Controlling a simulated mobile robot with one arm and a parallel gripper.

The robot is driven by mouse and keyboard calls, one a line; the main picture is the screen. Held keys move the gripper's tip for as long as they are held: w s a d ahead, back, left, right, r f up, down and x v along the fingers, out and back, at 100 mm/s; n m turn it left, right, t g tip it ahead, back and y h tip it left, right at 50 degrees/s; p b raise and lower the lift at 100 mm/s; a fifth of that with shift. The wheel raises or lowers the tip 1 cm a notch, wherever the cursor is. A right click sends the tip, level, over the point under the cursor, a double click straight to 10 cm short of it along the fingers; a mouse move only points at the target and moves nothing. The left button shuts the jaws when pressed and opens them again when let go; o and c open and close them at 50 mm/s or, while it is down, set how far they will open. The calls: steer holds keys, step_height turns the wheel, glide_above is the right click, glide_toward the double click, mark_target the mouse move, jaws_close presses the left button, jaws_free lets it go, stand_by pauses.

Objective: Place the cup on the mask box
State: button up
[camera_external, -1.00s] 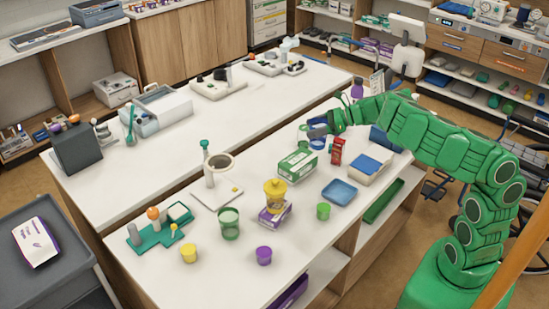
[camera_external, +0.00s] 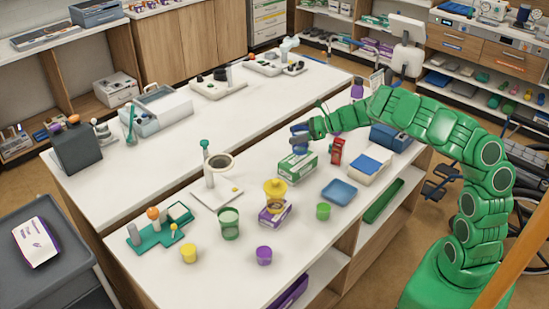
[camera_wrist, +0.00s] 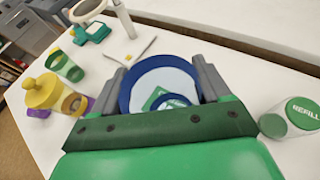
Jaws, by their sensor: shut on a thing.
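A blue-rimmed cup (camera_wrist: 163,82) is between my gripper's fingers (camera_wrist: 163,78) in the wrist view, and they are shut on it. I look down into its pale inside, where a green patch and a smaller blue ring show. In the external view my gripper (camera_external: 299,137) holds the blue cup (camera_external: 299,147) over the far left part of a green and white box (camera_external: 297,168), which looks like the mask box. I cannot tell whether the cup touches the box. The box is mostly hidden by the cup and my gripper in the wrist view.
A red carton (camera_external: 337,151) stands right of the box. A yellow lidded pot (camera_external: 275,193) stands on a purple box (camera_external: 275,215) in front. A REFILL jar (camera_wrist: 291,118) shows at right.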

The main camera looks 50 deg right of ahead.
steer(key=shift+w+f, duration=0.3)
steer(key=shift+f, duration=1.55)
steer(key=shift+f, duration=0.1)
steer(key=o, duration=1)
steer(key=shift+s+d+r, duration=0.35)
steer(key=shift+s+d, duration=0.05)
steer(key=v, duration=1.1)
steer(key=shift+f, duration=0.1)
